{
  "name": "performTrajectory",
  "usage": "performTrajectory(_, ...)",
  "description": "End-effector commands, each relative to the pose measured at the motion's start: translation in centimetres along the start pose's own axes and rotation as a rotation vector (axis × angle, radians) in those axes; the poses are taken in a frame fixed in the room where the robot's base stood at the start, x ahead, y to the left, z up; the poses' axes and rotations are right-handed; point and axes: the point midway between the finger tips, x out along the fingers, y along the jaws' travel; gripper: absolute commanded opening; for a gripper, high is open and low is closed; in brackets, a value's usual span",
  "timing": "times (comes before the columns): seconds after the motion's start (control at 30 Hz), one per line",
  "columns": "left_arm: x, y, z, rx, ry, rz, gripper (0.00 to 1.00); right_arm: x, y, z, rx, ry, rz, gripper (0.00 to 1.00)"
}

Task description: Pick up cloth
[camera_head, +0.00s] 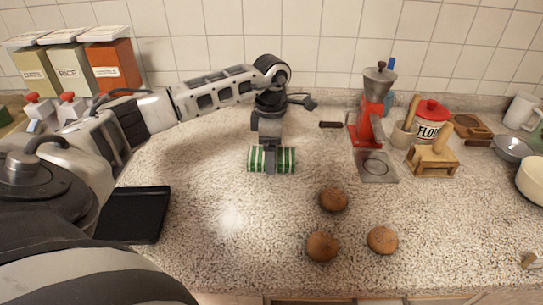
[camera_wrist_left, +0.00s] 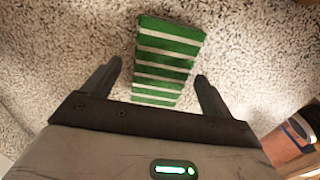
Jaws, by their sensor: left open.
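The cloth (camera_head: 288,160) is a green and white striped, folded piece lying on the speckled countertop near the middle. It also shows in the left wrist view (camera_wrist_left: 168,55), running up from between the fingers. My left gripper (camera_head: 271,165) is right over the cloth, pointing down, and hides part of its middle in the head view. In the left wrist view the fingers of my left gripper (camera_wrist_left: 154,82) are spread apart on either side of the cloth's near end, with nothing clamped. Whether the fingertips touch the counter cannot be told. My right gripper is not in view.
Several brown buns, one of them here (camera_head: 333,199), lie on the counter to the right. A black tray (camera_head: 135,215) lies at left. Counter around the cloth is clear.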

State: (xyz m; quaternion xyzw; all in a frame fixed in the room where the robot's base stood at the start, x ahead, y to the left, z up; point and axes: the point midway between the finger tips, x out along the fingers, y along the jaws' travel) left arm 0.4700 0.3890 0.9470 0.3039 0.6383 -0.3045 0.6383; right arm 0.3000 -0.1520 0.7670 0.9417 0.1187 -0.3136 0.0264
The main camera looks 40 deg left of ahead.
Motion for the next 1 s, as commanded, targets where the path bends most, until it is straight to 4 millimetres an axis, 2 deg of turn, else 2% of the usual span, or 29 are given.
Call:
performTrajectory(0.27, 0.5, 0.0, 0.0, 0.001, 0.0, 0.0, 0.85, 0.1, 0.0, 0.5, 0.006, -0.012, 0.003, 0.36)
performTrajectory(0.43, 0.5, 0.0, 0.0, 0.001, 0.0, 0.0, 0.41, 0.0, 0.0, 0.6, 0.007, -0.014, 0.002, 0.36)
performTrajectory(0.47, 0.4, 0.0, 0.0, 0.001, 0.0, 0.0, 0.37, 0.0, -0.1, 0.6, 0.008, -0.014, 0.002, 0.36)
performTrajectory(0.8, 0.2, 0.0, 0.1, 0.001, -0.001, 0.001, 0.37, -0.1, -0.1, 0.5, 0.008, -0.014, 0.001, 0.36)
performTrajectory(1.0, -1.4, 0.1, 0.1, 0.001, -0.002, 0.004, 0.37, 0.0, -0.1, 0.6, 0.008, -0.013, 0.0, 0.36)
